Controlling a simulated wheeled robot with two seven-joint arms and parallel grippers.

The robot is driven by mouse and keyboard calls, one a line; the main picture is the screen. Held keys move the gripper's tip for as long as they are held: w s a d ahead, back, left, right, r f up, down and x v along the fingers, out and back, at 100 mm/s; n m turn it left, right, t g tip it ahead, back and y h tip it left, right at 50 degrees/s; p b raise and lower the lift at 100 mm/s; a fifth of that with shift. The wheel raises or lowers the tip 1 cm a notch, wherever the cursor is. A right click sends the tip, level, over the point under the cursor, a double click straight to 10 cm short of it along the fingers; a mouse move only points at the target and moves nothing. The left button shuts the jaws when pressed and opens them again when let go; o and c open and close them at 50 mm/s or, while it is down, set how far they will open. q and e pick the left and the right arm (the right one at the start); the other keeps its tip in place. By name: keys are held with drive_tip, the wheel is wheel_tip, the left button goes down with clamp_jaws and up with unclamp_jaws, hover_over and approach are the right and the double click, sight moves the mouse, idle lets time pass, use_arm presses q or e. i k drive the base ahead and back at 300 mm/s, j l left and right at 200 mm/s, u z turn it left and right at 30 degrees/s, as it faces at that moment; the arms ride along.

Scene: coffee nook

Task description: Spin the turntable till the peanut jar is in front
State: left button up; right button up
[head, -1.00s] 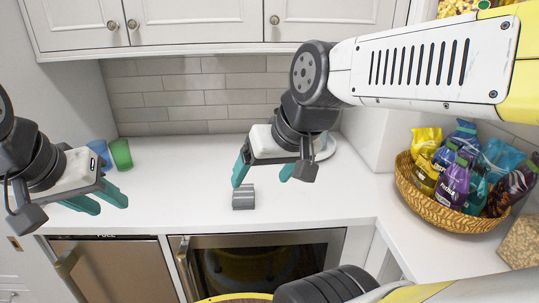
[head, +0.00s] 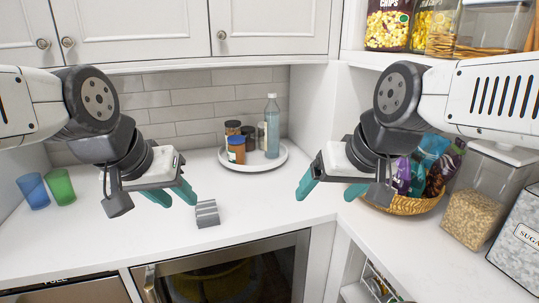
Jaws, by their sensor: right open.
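The labels are too small to read, so I cannot tell which jar is peanut. My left gripper (head: 171,196) is open and empty, left of the turntable and nearer to me. My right gripper (head: 331,191) is open and empty, to its front right.
A small grey ridged block (head: 207,214) lies on the counter in front of the turntable. Blue (head: 33,191) and green (head: 60,186) cups stand at the left. A wicker basket of bags (head: 408,207), a clear container (head: 470,205) and a sugar box (head: 520,235) stand at the right. Cupboards hang above.

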sight(257, 161)
drive_tip(key=i+z, duration=0.15)
drive_tip(key=z, duration=0.25)
drive_tip(key=i+j+z, duration=0.1)
drive_tip(key=z, duration=0.3)
drive_tip(key=i+j+z, duration=0.15)
drive_tip(key=z, duration=0.2)
drive_tip(key=i, duration=0.05)
